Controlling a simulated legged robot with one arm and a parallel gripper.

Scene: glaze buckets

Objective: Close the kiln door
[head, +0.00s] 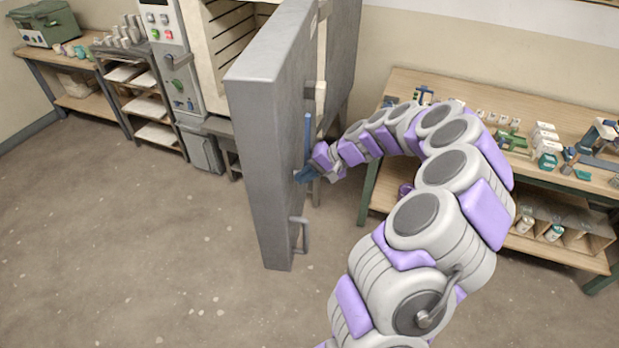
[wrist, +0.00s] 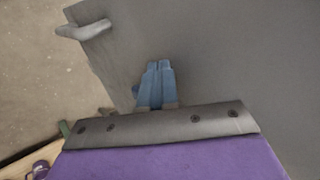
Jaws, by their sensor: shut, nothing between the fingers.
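The kiln door (head: 262,140) is a thick grey slab standing wide open, edge-on in the head view. The kiln (head: 225,50), with its pale ribbed chamber, is behind it to the left. A handle (head: 304,236) is on the door's right face near its lower free edge; it also shows at the upper left in the wrist view (wrist: 82,30). My gripper (head: 301,177) has its blue fingers at the door's right face. In the wrist view the fingers (wrist: 160,68) are together and empty, pointing at the grey door face (wrist: 225,50). Contact is hard to tell.
A wooden workbench (head: 410,85) with tools and small jars stands along the wall on the right. A shelf rack (head: 150,105) and another bench (head: 85,65) stand at the left. The floor (head: 130,250) left of the door is clear.

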